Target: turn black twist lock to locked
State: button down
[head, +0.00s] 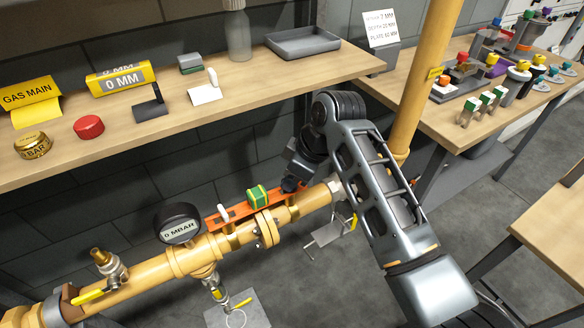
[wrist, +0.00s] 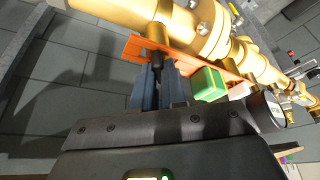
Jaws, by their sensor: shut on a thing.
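An orange-red bracket (head: 240,211) lies along the yellow gas pipe (head: 320,199); it also shows in the wrist view (wrist: 132,48). My gripper (head: 291,184) is at the bracket's right end in the head view. In the wrist view my gripper (wrist: 159,84) has its fingers closed on the black twist lock (wrist: 158,62), with the green block (wrist: 208,84) just to the right. The fingers hide most of the lock, so I cannot tell its turn.
A gauge reading 0 MBAR (head: 180,223) stands on the pipe left of the bracket. A wooden shelf (head: 240,98) with labels and small parts runs behind and above. A vertical yellow pipe (head: 418,80) rises to the right of my arm.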

jog(key=m, duration=0.2)
jog(key=m+t+p, duration=0.1)
jog(key=shift+s+r+m+h, duration=0.1)
jog(key=shift+s+m+h, duration=0.05)
jog(key=shift+m+h, duration=0.2)
jog(key=shift+a+m+t+h, duration=0.1)
jog(key=shift+m+t+h, duration=0.25)
jog(key=shift+m, duration=0.7)
jog(key=shift+a+m+t+h, duration=0.15)
jog(key=shift+m+t, duration=0.3)
jog(key=shift+m, duration=0.55)
jog(key=shift+d, duration=0.1)
jog(key=c, duration=1.2)
grip_release()
jog(key=shift+b+v, duration=0.3)
jog(key=shift+v, duration=3.55)
